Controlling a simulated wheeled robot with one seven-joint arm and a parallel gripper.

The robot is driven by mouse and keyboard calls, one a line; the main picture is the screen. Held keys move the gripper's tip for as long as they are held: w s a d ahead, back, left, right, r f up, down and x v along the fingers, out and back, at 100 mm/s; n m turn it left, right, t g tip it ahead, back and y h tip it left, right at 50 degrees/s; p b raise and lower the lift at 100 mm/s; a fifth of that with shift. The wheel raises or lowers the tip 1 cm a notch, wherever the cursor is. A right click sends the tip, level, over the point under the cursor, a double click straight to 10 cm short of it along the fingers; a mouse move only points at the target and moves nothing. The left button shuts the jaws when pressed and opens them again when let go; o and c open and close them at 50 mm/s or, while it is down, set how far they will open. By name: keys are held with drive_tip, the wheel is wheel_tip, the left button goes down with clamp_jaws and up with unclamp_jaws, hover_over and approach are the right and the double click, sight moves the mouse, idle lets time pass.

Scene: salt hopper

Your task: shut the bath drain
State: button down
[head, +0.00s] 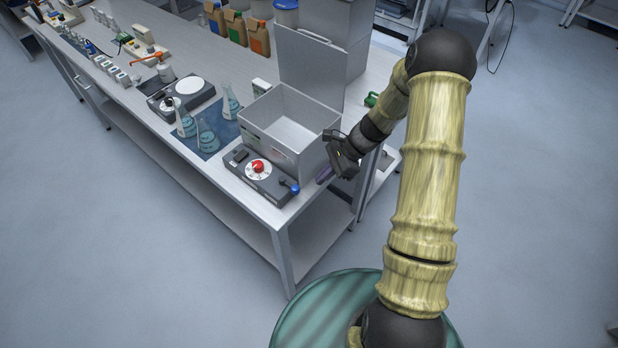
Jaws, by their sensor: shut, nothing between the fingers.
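The bath (270,136) is a grey metal box near the table's right end. Its lid (311,66) stands raised, and the inside looks pale and empty. A control unit (252,178) with a red-knobbed dial and a blue knob stands in front of it. My gripper (342,158) is shut and empty at the bath's right side, close to its wall; I cannot tell whether it touches. A small purple part (325,175) shows just below and left of my gripper. It may belong to the drain, but I cannot tell its position. My gripper hides part of that side.
Glass flasks (207,134) stand on a blue mat left of the bath. A green item (371,99) lies behind my gripper. Bottles and tubs line the back of the table (220,185). The floor in front is clear.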

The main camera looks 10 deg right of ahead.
sight(290, 186)
drive_tip(key=a, duration=0.1)
drive_tip(key=a+p, duration=0.1)
drive_tip(key=a+f, duration=0.1)
drive_tip(key=a, duration=0.1)
drive_tip(key=shift+s+a+p, duration=0.1)
drive_tip(key=shift+s+p, duration=0.15)
drive_tip(key=shift+p, duration=0.05)
